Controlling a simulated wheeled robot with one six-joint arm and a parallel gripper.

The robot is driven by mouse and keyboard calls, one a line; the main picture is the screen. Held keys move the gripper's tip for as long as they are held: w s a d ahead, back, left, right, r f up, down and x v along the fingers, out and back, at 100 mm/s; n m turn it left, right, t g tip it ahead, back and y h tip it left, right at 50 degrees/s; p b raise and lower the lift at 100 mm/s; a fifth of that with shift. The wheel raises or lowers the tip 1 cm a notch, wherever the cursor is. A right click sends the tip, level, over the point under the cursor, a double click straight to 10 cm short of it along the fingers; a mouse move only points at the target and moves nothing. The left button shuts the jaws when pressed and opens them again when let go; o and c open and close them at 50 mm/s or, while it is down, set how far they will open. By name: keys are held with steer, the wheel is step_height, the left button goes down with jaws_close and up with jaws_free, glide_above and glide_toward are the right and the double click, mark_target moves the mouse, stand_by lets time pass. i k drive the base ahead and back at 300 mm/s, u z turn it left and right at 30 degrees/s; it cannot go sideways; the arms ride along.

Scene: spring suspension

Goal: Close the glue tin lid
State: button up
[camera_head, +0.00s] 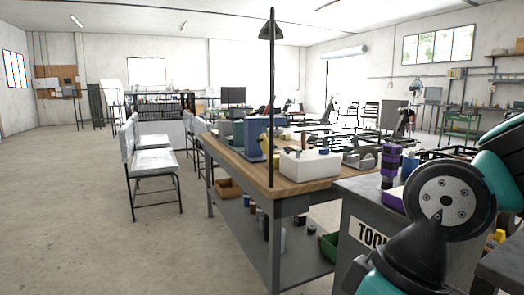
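I cannot pick out a glue tin or its lid for certain; several small items on the workbench (240,168) are too small to identify. My gripper is not in view. Only links of my arm, dark grey and teal, show at the lower right, and they cover part of the grey cabinet marked "TOOL" (355,212).
On the wooden workbench stand a blue upright object (256,141), a white box (310,166) and a tall black lamp post (271,100). A dark purple stack (391,166) is on the cabinet. White chairs (155,163) stand left; the floor at far left is clear.

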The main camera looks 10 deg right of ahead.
mark_target(264, 142)
steer(key=u, duration=0.3)
steer(key=i, duration=1.95)
steer(key=u, duration=0.15)
